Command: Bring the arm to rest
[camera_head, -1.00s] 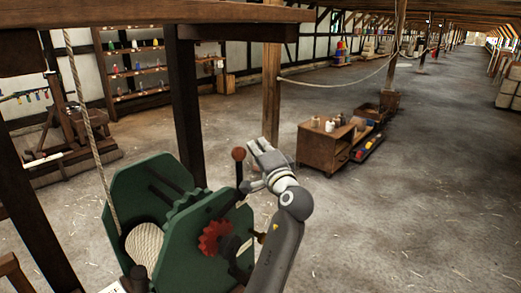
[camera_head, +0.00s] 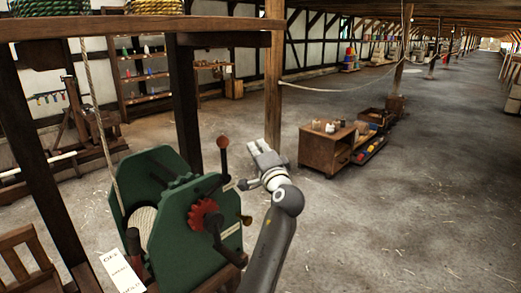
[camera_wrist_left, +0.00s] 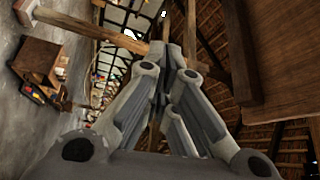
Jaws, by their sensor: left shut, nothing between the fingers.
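My left arm rises from the bottom of the head view. Its grey gripper (camera_head: 256,147) is shut and empty, pointing up and away just right of the green winch (camera_head: 175,225). The winch has a red gear (camera_head: 203,214) and a crank with a dark red upright knob (camera_head: 223,142), close to the left of my gripper. I cannot tell whether they touch. In the left wrist view the fingers (camera_wrist_left: 172,50) are together with nothing held, aimed toward roof beams. My right gripper is not in view.
A wooden post (camera_head: 273,80) stands behind my gripper. A dark timber frame (camera_head: 185,110) rises behind the winch, with a rope (camera_head: 97,110) running down to it. A wooden cabinet (camera_head: 325,148) stands beyond, to the right. Open floor (camera_head: 400,220) lies to the right.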

